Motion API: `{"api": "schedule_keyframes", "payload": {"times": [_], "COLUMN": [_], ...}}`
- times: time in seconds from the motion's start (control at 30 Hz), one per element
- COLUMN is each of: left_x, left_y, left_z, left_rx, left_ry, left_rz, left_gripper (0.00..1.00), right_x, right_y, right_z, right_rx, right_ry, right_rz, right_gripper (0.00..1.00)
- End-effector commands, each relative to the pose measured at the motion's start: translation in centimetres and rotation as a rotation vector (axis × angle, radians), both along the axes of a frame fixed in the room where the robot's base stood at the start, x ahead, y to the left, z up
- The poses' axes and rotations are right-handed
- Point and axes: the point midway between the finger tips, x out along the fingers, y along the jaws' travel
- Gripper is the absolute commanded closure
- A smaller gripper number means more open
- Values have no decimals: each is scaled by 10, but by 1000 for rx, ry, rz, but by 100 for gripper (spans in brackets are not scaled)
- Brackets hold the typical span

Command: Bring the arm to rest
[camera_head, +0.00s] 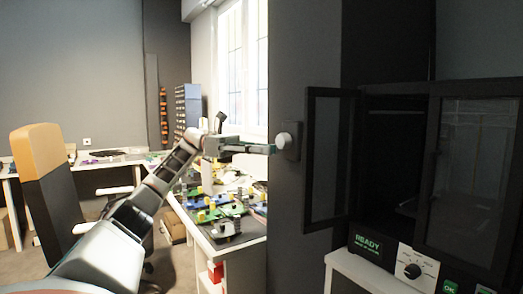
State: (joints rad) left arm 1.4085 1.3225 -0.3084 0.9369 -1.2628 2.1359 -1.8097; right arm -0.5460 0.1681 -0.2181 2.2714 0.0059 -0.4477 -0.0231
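My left arm (125,218) comes in from the lower left and reaches up toward the middle of the view. My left gripper (262,149) is at its end, pointing right, in front of the window and the edge of the dark wall. No object shows clearly in it, and its fingers are too small and seen too much from the side to tell whether they are open. My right gripper is not in view.
A pale round knob (288,138) on the dark wall is close to the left gripper's tip. A dark cabinet with an open door (329,158) stands at right. A bench with colourful parts (232,228) lies below the arm. An orange-topped chair (38,152) stands at left.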

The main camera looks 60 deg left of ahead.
Motion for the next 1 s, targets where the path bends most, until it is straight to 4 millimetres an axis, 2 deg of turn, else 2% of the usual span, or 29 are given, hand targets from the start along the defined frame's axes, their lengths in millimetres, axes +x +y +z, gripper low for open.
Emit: {"api": "schedule_keyframes", "payload": {"times": [0.17,0.77,0.87,0.97,1.0], "left_x": [-3,-4,-8,-21,-28], "left_y": [7,7,5,-3,-7], "left_z": [0,1,13,50,71], "left_rx": [-1,-1,4,16,20], "left_ry": [0,0,-17,-62,-88], "left_rz": [0,-1,6,29,43], "left_gripper": [87,87,87,87,87], "right_x": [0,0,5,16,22], "right_y": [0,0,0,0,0], "right_z": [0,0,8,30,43], "right_rx": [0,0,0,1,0], "right_ry": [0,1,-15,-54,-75], "right_rz": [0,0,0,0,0], "right_gripper": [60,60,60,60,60]}}
